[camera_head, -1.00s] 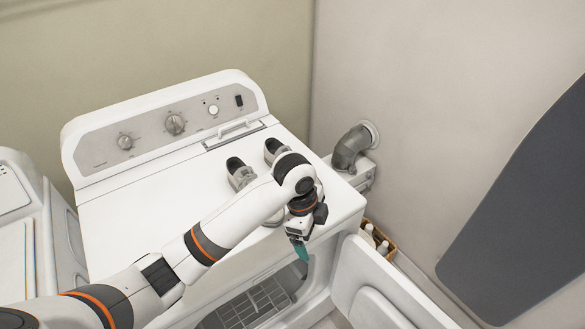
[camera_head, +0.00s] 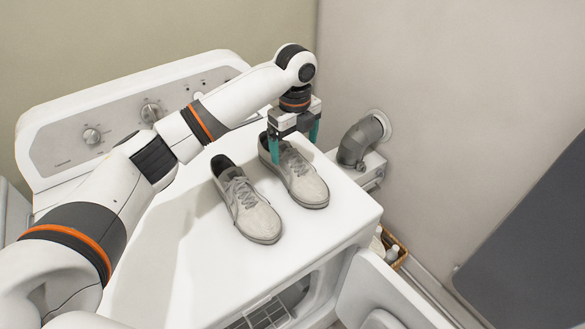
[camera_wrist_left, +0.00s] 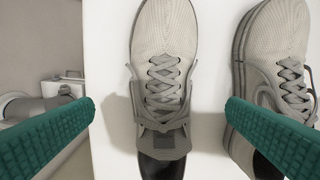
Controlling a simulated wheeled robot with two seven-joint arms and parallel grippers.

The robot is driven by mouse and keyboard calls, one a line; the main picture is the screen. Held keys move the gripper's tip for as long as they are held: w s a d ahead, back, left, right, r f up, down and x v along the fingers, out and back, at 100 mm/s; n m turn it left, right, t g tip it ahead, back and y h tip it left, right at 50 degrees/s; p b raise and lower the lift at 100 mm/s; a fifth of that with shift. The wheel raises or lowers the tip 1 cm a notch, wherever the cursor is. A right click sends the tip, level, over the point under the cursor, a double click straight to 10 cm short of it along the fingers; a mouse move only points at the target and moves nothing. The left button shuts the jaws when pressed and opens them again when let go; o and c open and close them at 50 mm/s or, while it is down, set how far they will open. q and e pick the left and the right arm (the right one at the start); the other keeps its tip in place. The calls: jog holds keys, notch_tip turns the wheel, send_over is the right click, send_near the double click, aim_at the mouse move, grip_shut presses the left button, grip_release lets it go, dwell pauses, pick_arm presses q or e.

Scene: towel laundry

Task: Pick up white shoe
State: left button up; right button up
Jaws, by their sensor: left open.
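Two white-grey laced shoes stand side by side on top of the white dryer (camera_head: 190,270). The right shoe (camera_head: 304,182) lies under my left gripper (camera_head: 294,150), and the left shoe (camera_head: 250,210) is beside it. My left gripper is open, with its teal fingers pointing down on either side of the right shoe's heel end. In the left wrist view that shoe (camera_wrist_left: 163,40) sits between the fingers, apart from both, and the other shoe (camera_wrist_left: 275,60) is partly behind one finger. My right gripper is not in view.
The dryer's control panel (camera_head: 120,120) rises at the back. A grey vent pipe (camera_head: 360,142) meets the wall at the right. The dryer door (camera_head: 385,295) hangs open in front, near a small basket (camera_head: 396,252) on the floor. A dark board (camera_head: 530,240) is at the right.

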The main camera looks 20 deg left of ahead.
aim_at(293, 167)
pick_arm(q)
notch_tip(293, 167, down, 3)
jog(key=shift+w+a+r, duration=0.15)
jog(key=shift+r, duration=0.05)
notch_tip(293, 167, down, 2)
jog(key=shift+f+p, duration=0.15)
jog(key=shift+p, duration=0.5)
notch_tip(293, 167, down, 2)
jog(key=shift+a+f, duration=0.1)
jog(key=shift+f, duration=0.15)
jog(key=shift+f+p, duration=0.3)
jog(key=shift+f, duration=0.2)
jog(key=c, duration=1.2)
jog(key=shift+r, duration=0.1)
jog(key=shift+c, duration=1.1)
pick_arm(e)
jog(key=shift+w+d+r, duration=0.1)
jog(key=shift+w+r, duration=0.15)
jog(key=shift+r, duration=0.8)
